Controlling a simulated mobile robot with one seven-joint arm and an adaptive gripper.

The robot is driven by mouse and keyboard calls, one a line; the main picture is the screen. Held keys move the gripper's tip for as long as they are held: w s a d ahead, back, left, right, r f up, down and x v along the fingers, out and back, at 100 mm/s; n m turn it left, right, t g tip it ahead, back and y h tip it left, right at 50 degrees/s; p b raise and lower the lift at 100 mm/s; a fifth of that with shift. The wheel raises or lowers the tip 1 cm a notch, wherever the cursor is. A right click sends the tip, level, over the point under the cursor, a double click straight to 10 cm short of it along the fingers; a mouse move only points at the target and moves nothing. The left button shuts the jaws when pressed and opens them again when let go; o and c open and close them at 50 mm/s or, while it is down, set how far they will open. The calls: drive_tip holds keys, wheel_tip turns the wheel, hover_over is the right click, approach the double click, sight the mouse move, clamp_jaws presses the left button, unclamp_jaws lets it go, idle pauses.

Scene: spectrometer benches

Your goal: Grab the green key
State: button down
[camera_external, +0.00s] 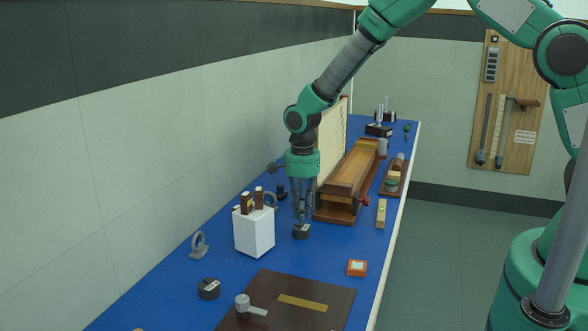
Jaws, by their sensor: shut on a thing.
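My gripper (302,220) points straight down over the blue bench, in front of the long wooden instrument. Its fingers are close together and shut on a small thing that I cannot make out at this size. A small dark block (301,232) with a lighter top sits right at or just under the fingertips. I cannot tell whether it is held or only stands below them. No green key can be made out clearly; the fingers may hide it.
A white box (254,233) with brown pieces on top stands left of my gripper. The wooden instrument (348,185) is close behind on the right. An orange-framed device (357,268), a dark board (275,308) and a dark round piece (209,289) lie nearer the camera. Bare blue bench (320,250) lies between.

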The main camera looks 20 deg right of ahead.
drive_tip(key=shift+s+d+r, duration=0.1)
drive_tip(key=shift+s+d, duration=0.4)
drive_tip(key=shift+s, duration=0.3)
drive_tip(key=shift+s+d+r, duration=0.1)
drive_tip(key=shift+s+d, duration=0.35)
drive_tip(key=shift+s, duration=0.3)
